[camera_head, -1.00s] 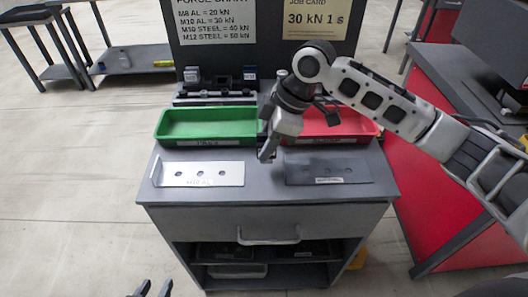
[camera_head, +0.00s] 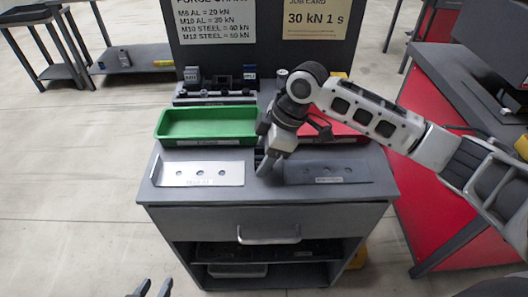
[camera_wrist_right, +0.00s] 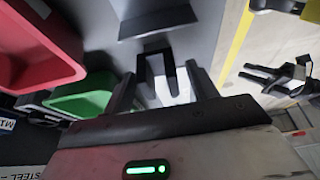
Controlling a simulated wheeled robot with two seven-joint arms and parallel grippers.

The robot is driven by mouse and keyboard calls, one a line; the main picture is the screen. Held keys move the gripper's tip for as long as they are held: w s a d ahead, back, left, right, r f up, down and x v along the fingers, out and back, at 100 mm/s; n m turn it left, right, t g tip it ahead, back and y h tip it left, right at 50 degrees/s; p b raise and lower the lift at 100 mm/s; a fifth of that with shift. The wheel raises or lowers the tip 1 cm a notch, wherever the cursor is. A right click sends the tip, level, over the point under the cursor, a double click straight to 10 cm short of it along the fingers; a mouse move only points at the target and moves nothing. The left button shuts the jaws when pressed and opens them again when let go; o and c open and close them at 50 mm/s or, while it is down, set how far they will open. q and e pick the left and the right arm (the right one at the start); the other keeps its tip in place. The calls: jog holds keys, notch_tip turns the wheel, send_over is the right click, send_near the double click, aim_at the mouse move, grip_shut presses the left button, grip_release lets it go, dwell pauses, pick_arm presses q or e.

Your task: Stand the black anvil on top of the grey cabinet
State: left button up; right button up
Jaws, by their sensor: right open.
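The grey cabinet (camera_head: 220,195) stands in the middle of the head view, with a drawer and an open shelf below. I cannot pick out the black anvil for certain; small black blocks (camera_head: 221,83) sit behind the trays. My right gripper (camera_head: 264,168) is low over the cabinet top, between the silver plate (camera_head: 198,173) and the dark plate (camera_head: 328,171). In the right wrist view its fingers (camera_wrist_right: 162,85) are apart. My left gripper (camera_head: 151,289) is open at the bottom edge.
A green tray (camera_head: 208,141) and a red tray (camera_head: 345,139), partly behind my right arm, stand at the cabinet's back. A dark panel with signs (camera_head: 265,62) rises behind. A red bench (camera_head: 405,190) is at the right.

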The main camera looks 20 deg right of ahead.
pick_arm(q)
jog(key=shift+r+p, duration=0.1)
jog(key=shift+p, duration=0.2)
pick_arm(e)
jog(key=v, duration=1.2)
pick_arm(q)
jog(key=shift+s, duration=0.1)
pick_arm(e)
jog(key=shift+s, duration=0.15)
